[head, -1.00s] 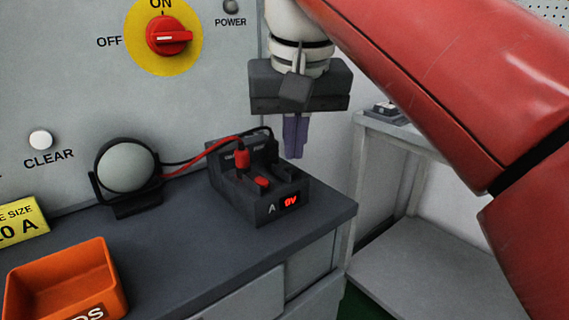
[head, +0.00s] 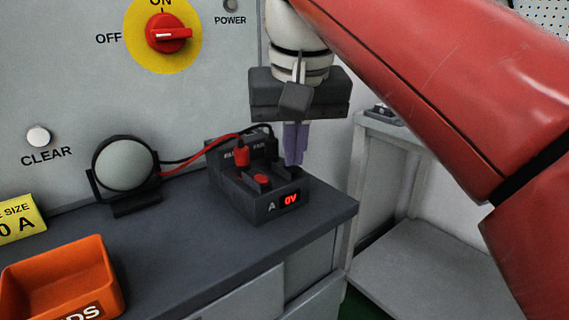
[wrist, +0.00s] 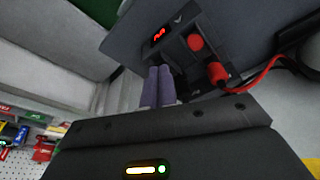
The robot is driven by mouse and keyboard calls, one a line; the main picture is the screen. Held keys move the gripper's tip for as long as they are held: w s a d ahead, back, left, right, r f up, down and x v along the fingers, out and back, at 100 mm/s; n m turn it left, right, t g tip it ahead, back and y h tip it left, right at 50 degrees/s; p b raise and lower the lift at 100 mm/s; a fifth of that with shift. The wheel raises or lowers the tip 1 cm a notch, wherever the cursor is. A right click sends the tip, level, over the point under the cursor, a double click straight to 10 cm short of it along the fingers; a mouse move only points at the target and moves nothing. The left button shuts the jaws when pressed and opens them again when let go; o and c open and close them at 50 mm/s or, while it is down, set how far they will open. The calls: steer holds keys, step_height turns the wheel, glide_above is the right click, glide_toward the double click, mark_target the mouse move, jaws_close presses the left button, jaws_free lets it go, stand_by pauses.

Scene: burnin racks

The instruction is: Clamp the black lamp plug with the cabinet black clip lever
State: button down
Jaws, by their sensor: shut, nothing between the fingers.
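The dark clip block (head: 262,213) sits near the right end of the grey cabinet top, its display reading 0V. A red plug (head: 241,154) stands in it behind a red lever (head: 262,180); both also show in the wrist view as red plug (wrist: 217,73) and red lever (wrist: 195,43). A black cable (head: 262,127) runs over the back of the block to its right side. The black plug and black lever cannot be made out clearly against the dark block and my fingers. My gripper (head: 295,162) is shut and empty, pointing down at the block's right side; contact cannot be told.
A round grey lamp (head: 125,166) in a black stand is left of the block, with red and black cables. An orange bin (head: 62,280) is at front left. The cabinet wall with a red knob (head: 168,35) rises behind. A lower grey bench (head: 385,128) stands right.

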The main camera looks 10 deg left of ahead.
steer(key=shift+f, duration=0.25)
steer(key=shift+r, duration=0.1)
steer(key=p+v, duration=0.2)
steer(key=p, duration=0.1)
steer(key=shift+w+a+r, duration=0.1)
steer(key=shift+w+r, duration=0.1)
steer(key=shift+r, duration=0.3)
steer(key=shift+w+v, duration=0.2)
steer(key=shift+v, duration=0.75)
steer(key=s+d+f+m+t, duration=0.1)
steer(key=s+d+f, duration=0.3)
steer(key=d+f, duration=0.7)
steer(key=s+d+f+m+t+h, duration=0.1)
steer(key=s+d+f+m+t, duration=0.1)
steer(key=d+f, duration=0.9)
step_height(320, 180, down, 5)
steer(key=s+m, duration=0.1)
steer(key=s, duration=0.1)
steer(key=shift+s, duration=0.35)
